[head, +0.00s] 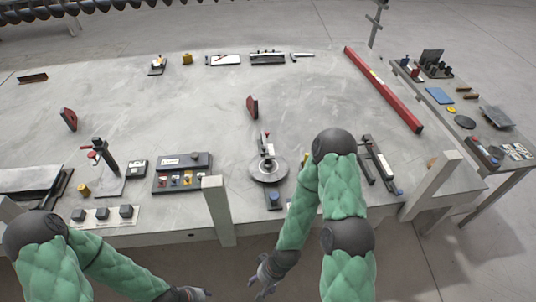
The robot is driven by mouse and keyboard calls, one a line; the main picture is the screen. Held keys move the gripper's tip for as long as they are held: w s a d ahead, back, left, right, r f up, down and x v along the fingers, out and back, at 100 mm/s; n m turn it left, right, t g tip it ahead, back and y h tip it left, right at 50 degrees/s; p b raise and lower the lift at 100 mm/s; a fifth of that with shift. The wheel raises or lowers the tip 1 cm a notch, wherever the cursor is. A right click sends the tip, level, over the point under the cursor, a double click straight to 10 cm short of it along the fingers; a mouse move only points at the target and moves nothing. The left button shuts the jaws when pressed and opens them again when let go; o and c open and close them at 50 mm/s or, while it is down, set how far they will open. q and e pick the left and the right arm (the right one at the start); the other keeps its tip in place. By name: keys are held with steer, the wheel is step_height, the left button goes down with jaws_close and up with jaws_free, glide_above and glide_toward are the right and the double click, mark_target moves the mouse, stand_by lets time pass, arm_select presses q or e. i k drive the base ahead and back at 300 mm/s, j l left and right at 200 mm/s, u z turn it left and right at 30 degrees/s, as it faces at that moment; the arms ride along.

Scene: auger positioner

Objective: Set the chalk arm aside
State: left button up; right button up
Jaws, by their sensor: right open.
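I cannot tell for certain which piece is the chalk arm. A round-based device (268,168) with an upright slim arm stands at the front middle of the bench. A dark stand with a red-tipped side arm (102,157) stands on a plate at the front left. My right gripper (264,283) hangs open and empty below the bench's front edge, apart from both. My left gripper (196,294) is low at the bottom edge, and its fingers are too small to read. My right arm covers part of the bench to the right of the round base.
A grey bench (190,105) has a clear middle. A control box (182,172) and a button strip (104,216) lie along its front. A long red bar (383,89) lies at the right. A side table (470,125) holds several small items. A post (219,210) rises at the front edge.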

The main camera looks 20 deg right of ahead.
mark_target(266, 134)
steer(key=j, duration=0.5)
steer(key=i+j, duration=0.1)
steer(key=j, duration=0.45)
steer(key=i+j, duration=0.1)
steer(key=j, duration=0.4)
